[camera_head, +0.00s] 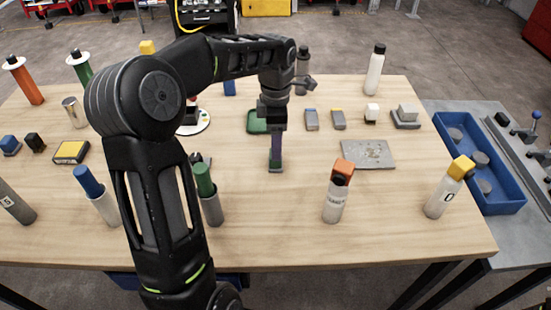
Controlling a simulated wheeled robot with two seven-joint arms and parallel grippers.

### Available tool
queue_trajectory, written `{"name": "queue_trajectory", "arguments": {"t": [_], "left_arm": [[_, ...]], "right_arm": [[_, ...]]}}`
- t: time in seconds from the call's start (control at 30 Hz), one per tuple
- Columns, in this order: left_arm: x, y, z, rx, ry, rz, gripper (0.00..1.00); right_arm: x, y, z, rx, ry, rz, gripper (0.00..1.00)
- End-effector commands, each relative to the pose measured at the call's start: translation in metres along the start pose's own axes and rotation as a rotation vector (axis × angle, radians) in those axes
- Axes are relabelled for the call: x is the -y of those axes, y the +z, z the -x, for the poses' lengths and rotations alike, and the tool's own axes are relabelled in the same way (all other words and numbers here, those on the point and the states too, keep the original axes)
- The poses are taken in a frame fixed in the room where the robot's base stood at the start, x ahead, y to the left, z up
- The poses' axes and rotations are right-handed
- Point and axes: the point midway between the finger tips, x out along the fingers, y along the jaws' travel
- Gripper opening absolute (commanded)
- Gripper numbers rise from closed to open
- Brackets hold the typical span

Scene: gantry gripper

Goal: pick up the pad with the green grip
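My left arm rises from the bottom of the head view and bends over the table. Its gripper (276,158) points straight down near the table's middle. A small greyish pad with a hint of green (276,169) is directly under the fingertips. The fingers and a purplish upright part overlap there, so most of the pad's grip is hidden. I cannot tell whether the fingers are closed on it or only around it. The pad appears to be on or very near the table top. My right gripper is not in view.
A green tray (256,127) lies just behind the gripper. Grey pads with blue (311,120) and yellow (338,120) marks and a metal plate (368,154) are to the right. A bottle with an orange cap (336,199) stands in front right. A blue bin (462,190) is beyond the table's right edge.

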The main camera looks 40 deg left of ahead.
Motion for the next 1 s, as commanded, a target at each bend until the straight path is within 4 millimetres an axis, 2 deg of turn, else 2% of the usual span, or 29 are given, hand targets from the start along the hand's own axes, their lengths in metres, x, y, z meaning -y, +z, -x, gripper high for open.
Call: {"name": "queue_trajectory", "arguments": {"t": [0.33, 0.6, 0.7, 1.0], "left_arm": [[0.001, 0.000, -0.006, 0.000, -0.002, 0.000, 0.69], [0.002, -0.002, -0.043, -0.001, -0.004, 0.000, 0.69], [0.001, -0.001, -0.051, 0.000, -0.001, 0.000, 0.69], [0.001, -0.001, -0.052, 0.000, 0.000, 0.000, 0.69]], "right_arm": [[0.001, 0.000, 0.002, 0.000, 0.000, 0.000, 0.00], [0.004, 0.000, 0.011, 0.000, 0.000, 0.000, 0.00], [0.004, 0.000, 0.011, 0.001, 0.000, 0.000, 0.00], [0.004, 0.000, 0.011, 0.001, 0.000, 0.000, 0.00]]}}
